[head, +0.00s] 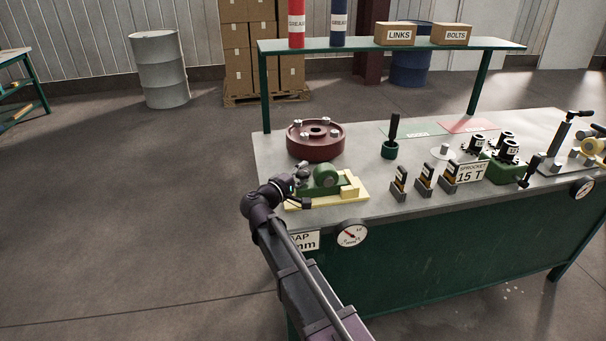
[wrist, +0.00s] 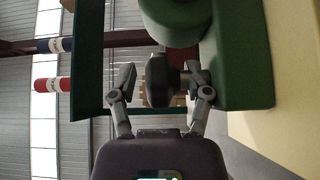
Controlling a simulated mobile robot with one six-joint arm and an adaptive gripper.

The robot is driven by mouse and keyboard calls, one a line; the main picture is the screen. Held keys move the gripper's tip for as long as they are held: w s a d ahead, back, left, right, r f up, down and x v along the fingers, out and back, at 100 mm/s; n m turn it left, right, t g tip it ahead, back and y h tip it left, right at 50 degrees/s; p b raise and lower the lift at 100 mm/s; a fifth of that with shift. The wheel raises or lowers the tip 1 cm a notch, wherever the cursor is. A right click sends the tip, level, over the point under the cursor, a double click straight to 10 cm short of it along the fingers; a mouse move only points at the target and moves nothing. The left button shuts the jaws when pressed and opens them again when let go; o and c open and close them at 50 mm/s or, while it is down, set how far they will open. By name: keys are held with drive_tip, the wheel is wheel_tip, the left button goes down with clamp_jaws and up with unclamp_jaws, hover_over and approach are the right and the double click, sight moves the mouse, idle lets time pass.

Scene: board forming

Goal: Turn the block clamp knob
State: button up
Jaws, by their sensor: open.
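The block clamp shows in the head view as a green rounded body (head: 326,176) on a pale yellow base (head: 352,188), near the left end of the bench. In the wrist view its green body (wrist: 235,60) fills the upper right. A dark round knob (wrist: 158,88) sticks out from the green part toward my gripper (wrist: 162,78). My gripper is open, with one finger on each side of the knob. The right finger looks very close to the knob; a gap shows at the left finger. I cannot tell whether either touches. In the head view my gripper (head: 294,188) is at the clamp's left side.
A dark red wheel (head: 316,140) lies behind the clamp. A dial gauge (head: 352,234) is on the bench's front edge. Several small levers (head: 424,180) stand to the right. A green shelf (head: 400,45) spans above the back of the bench (head: 375,205).

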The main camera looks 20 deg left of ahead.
clamp_jaws()
drive_tip(key=shift+d+n+y, duration=0.15)
drive_tip(key=shift+n+y, duration=0.25)
drive_tip(key=shift+y, duration=0.2)
drive_tip(key=shift+n+t+y, duration=0.5)
drive_tip(key=shift+n+y, duration=0.2)
drive_tip(key=shift+y, duration=0.3)
drive_tip(key=shift+n+y, duration=1.8)
drive_tip(key=shift+y, duration=1.4)
unclamp_jaws()
